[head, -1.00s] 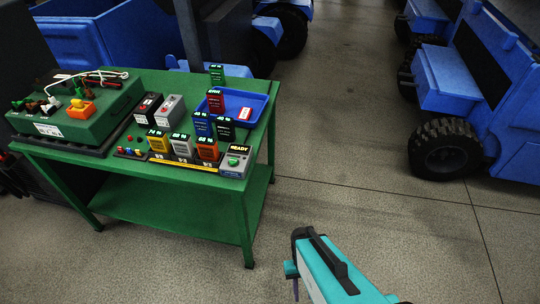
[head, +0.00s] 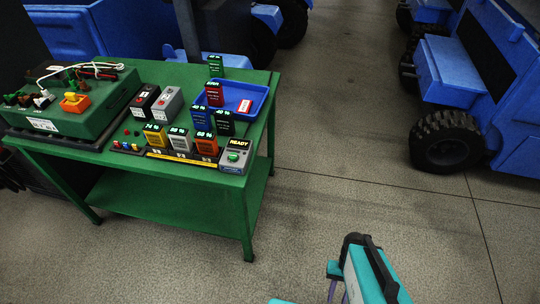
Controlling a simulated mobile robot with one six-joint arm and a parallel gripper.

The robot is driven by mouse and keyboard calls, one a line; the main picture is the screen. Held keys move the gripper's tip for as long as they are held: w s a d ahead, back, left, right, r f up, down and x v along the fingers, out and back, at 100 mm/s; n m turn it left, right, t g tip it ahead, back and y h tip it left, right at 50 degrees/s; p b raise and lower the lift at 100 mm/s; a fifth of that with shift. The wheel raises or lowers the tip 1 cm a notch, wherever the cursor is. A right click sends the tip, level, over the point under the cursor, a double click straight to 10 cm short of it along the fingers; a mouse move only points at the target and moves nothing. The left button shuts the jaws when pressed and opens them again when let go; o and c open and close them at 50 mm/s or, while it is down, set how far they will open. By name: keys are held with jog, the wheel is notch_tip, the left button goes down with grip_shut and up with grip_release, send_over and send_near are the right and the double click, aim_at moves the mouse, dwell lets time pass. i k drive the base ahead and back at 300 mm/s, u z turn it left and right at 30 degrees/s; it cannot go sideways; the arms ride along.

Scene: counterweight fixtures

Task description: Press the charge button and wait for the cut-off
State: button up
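The charge button looks to be the green button (head: 233,156) on a small grey box (head: 237,146) marked READY, at the front right corner of the green table. Beside it, a black rack with a yellow strip (head: 185,158) holds a yellow battery (head: 156,138), a white one (head: 180,141) and an orange one (head: 205,145), each with a lit percentage display. My teal and black arm shows at the bottom right, over the floor and well apart from the table. My gripper's fingertips cannot be made out.
The green table (head: 165,180) also bears a blue tray (head: 257,98), several upright labelled blocks, a black and a grey battery, and a green case (head: 72,118) with cables. Blue vehicles (head: 460,80) stand behind and at right. The floor right of the table is clear.

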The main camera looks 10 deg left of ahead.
aim_at(233, 156)
jog(key=z, duration=0.1)
jog(key=k, duration=0.5)
jog(key=u, duration=0.5)
jog(key=k, duration=0.85)
jog(key=u, duration=0.7)
jog(key=i, duration=1.55)
jog(key=z, duration=0.35)
